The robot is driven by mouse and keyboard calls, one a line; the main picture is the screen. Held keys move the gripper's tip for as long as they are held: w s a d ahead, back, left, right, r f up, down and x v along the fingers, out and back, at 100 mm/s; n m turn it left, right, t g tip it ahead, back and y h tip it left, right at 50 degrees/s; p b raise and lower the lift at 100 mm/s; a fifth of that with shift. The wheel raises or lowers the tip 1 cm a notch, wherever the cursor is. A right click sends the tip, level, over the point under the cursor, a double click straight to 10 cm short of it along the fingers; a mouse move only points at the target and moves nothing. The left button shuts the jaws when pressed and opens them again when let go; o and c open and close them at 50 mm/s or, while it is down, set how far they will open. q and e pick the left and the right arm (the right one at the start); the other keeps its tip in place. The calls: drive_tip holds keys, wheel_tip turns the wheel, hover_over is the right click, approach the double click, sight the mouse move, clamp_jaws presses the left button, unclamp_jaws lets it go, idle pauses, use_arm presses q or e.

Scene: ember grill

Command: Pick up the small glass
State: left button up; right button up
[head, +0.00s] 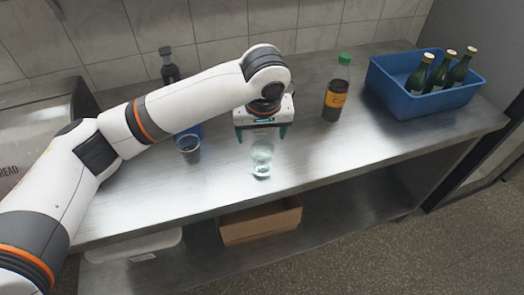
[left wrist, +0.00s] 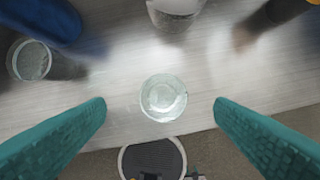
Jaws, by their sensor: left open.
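The small clear glass (head: 261,172) stands on the steel counter (head: 330,150), close to its front edge. In the left wrist view the small glass (left wrist: 163,97) is seen from above, between the two teal fingers and apart from both. My left gripper (head: 261,134) is open and empty, pointing down above the glass. Its fingertips also show in the left wrist view (left wrist: 160,106). Another clear glass (left wrist: 175,10) stands just behind the small one, cut off by the picture's top edge. My right gripper is in neither view.
A grey-tinted cup (head: 188,147) stands to the left, beside a blue object (left wrist: 40,18). A brown bottle with a green cap (head: 337,90) stands to the right. A blue crate (head: 420,103) with green bottles is farther right. A cardboard box (head: 260,222) sits on the lower shelf.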

sight(262, 153)
use_arm(q)
drive_tip(key=x, duration=0.3)
drive_tip(key=shift+s+f, duration=0.25)
drive_tip(key=shift+f, duration=0.15)
drive_tip(key=p+x, duration=0.1)
drive_tip(key=x, duration=0.2)
drive_tip(key=shift+w+d+f+p, duration=0.1)
drive_tip(key=shift+d+f+p, duration=0.05)
drive_tip(key=shift+f+p, duration=0.15)
drive_tip(key=shift+x, duration=1.05)
drive_tip(key=shift+w+f, duration=0.1)
drive_tip(key=shift+f, duration=0.05)
drive_tip(key=c, duration=1.1)
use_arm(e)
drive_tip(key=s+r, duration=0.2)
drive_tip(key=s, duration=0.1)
